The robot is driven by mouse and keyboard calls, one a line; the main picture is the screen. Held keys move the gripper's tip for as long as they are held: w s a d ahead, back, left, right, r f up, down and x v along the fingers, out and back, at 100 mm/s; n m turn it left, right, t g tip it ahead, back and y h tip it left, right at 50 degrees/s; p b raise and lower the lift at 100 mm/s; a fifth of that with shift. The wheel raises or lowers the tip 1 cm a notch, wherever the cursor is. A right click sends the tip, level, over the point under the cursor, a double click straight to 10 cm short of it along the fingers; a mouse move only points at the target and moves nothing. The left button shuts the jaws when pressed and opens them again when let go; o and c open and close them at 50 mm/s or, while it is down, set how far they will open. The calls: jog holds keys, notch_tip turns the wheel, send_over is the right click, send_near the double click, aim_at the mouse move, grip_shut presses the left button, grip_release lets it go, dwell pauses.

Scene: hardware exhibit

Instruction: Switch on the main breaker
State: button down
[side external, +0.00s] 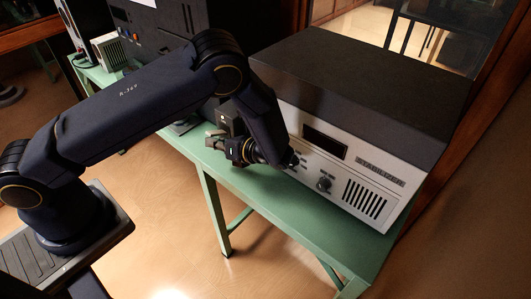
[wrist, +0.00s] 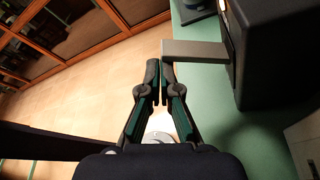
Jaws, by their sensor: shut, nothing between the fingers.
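A pale grey rectangular bar (wrist: 195,52) sticks out from the face of a dark box (wrist: 275,50) in the wrist view; it looks like the breaker handle, but no label is readable. My gripper (wrist: 160,72) is shut and empty, its fingertips just below the bar's free left end in the picture. I cannot tell whether they touch it. In the side external view my gripper (side external: 212,140) is small and dark, in front of the dark cabinet (side external: 155,40) and left of the stabilizer. My arm hides part of the cabinet's front.
The stabilizer (side external: 335,145), white-fronted with a dark top, knob and vents, stands on the green table (side external: 275,205). A small grey unit (side external: 110,50) stands at the far left. Wooden floor (side external: 160,225) is open in front of the table. Glazed cabinets (wrist: 75,30) show in the wrist view.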

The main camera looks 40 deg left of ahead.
jog(key=shift+w+r, duration=0.1)
jog(key=shift+r, duration=0.1)
jog(key=v, duration=1)
jog(key=s+a+r+n+h, duration=0.2)
jog(key=r+n+h, duration=0.25)
jog(key=r, duration=0.25)
jog(key=s+a+r+n+h, duration=0.3)
jog(key=r+n, duration=0.2)
jog(key=r, duration=0.1)
jog(key=s+a+r+n+t+h, duration=0.1)
jog(key=s+r+n+t+h, duration=0.5)
jog(key=s+r+n, duration=0.3)
jog(key=s+n+t, duration=0.1)
jog(key=s+n, duration=0.2)
jog(key=shift+s+a+r+t+h, duration=0.15)
jog(key=shift+a+r+t+h, duration=0.1)
jog(key=shift+t+h, duration=0.1)
